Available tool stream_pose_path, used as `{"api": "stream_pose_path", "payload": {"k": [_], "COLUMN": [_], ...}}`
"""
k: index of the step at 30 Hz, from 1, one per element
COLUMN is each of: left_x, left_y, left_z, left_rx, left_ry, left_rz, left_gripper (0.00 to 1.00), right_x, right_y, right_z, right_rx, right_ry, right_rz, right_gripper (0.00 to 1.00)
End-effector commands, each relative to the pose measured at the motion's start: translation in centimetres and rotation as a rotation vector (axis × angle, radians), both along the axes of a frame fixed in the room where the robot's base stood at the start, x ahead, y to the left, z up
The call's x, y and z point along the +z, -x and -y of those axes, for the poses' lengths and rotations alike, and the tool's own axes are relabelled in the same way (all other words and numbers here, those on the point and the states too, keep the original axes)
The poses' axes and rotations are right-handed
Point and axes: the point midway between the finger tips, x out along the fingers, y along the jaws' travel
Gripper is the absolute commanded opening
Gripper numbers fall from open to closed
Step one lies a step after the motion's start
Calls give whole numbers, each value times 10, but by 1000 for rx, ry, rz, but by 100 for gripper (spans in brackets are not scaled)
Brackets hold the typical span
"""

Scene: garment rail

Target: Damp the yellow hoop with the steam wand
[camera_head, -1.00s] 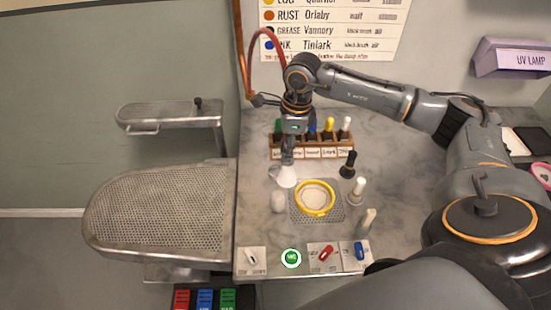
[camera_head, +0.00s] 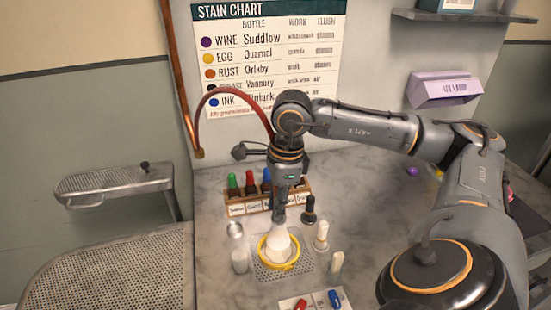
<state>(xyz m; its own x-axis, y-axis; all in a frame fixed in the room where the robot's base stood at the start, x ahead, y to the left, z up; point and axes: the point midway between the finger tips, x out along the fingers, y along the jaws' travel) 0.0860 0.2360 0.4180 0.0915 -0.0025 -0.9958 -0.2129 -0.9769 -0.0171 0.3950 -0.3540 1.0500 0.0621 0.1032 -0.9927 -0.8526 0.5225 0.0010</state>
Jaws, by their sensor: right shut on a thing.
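The yellow hoop (camera_head: 262,254) lies on a perforated plate (camera_head: 302,265) set in the marble counter. The steam wand's white cone head (camera_head: 281,243) points down over the hoop's middle and covers part of it. Whether the head touches what is inside the hoop, I cannot tell. My right gripper (camera_head: 280,214) is shut on the wand, above the cone. A red hose (camera_head: 231,88) arches from the copper pipe to the gripper. My left gripper is out of view.
A rack (camera_head: 238,209) of colour-capped bottles stands behind the hoop. A black-capped bottle (camera_head: 309,211), white-topped bottles (camera_head: 321,237) and a small metal cup (camera_head: 235,231) stand close around. The counter's right part is mostly clear.

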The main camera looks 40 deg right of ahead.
Motion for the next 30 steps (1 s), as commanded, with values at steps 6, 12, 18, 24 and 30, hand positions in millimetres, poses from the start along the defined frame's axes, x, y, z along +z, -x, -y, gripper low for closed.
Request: {"api": "stream_pose_path", "payload": {"k": [6,12,18,24,30], "left_x": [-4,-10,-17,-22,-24], "left_y": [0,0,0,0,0], "left_z": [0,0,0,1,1], "left_rx": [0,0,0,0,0], "left_ry": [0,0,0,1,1], "left_rz": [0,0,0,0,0], "left_gripper": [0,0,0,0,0], "right_x": [-12,-35,-57,-74,-81], "right_y": [-4,-10,-16,-21,-23], "right_z": [1,2,3,5,6], "right_rx": [0,-1,0,1,1], "right_ry": [-2,-4,-4,-6,-5], "right_rz": [-25,-79,-135,-176,-196], "right_gripper": [0,0,0,0,0]}}
